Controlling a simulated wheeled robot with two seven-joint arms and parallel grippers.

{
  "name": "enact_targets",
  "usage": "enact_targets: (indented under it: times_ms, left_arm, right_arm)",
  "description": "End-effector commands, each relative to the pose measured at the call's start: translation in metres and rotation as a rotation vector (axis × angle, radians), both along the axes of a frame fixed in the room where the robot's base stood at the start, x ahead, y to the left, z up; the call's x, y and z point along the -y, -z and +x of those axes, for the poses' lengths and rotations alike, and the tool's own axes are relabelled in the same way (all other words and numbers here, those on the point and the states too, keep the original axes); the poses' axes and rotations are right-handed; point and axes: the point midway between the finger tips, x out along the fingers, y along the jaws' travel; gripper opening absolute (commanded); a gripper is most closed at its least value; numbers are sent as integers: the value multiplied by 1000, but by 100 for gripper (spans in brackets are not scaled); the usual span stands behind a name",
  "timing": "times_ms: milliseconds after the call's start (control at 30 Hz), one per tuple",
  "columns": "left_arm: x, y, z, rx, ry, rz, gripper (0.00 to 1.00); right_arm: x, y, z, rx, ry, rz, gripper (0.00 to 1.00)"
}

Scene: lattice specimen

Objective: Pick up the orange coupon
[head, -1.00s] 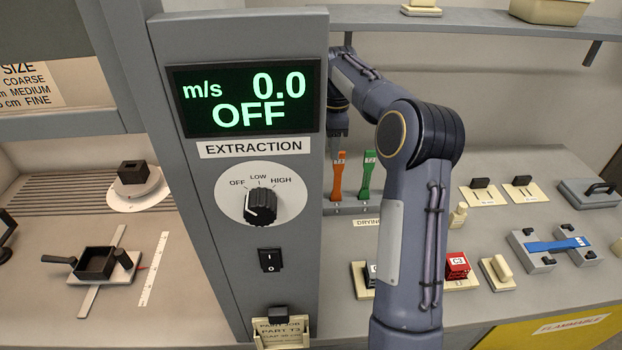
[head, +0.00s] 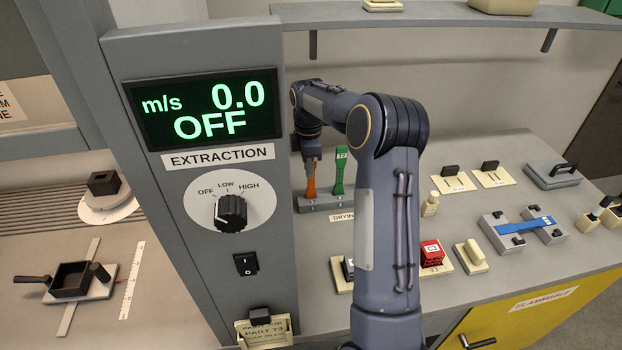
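The orange coupon (head: 310,182) stands upright in a grey drying rack (head: 340,201), left of a green coupon (head: 339,175). My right gripper (head: 312,157) points down at the orange coupon's top end and covers its label. The fingers are small and dark here, so I cannot tell whether they are apart or closed on it. My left gripper is not in view.
The grey extraction panel (head: 222,275) stands close on the left of the rack. A shelf (head: 450,14) runs above at the back. A red block (head: 432,252) and a blue coupon (head: 525,231) on a grey fixture sit on the bench at right.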

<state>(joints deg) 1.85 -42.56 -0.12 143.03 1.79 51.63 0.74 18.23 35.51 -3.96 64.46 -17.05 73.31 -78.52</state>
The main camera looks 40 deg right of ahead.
Motion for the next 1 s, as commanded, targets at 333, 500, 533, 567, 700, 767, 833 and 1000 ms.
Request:
enact_targets:
  times_ms: [333, 500, 533, 567, 700, 767, 833, 1000]
  left_arm:
    - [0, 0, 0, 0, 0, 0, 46]
    - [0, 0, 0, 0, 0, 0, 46]
    - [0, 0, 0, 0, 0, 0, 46]
    - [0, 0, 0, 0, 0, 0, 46]
    - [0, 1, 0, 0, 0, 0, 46]
    - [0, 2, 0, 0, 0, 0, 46]
    - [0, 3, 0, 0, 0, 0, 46]
    - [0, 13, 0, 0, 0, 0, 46]
  right_arm:
    - [0, -1, 0, 1, 0, 0, 0]
    - [0, -1, 0, 1, 0, 0, 0]
    - [0, -1, 0, 1, 0, 0, 0]
    - [0, -2, 0, 1, 0, 0, 0]
    - [0, -9, 1, 2, 0, -1, 0]
    - [0, -15, 1, 4, 0, -1, 0]
    - [0, -24, 1, 4, 0, -1, 0]
    - [-8, -50, -15, 5, -1, -2, 0]
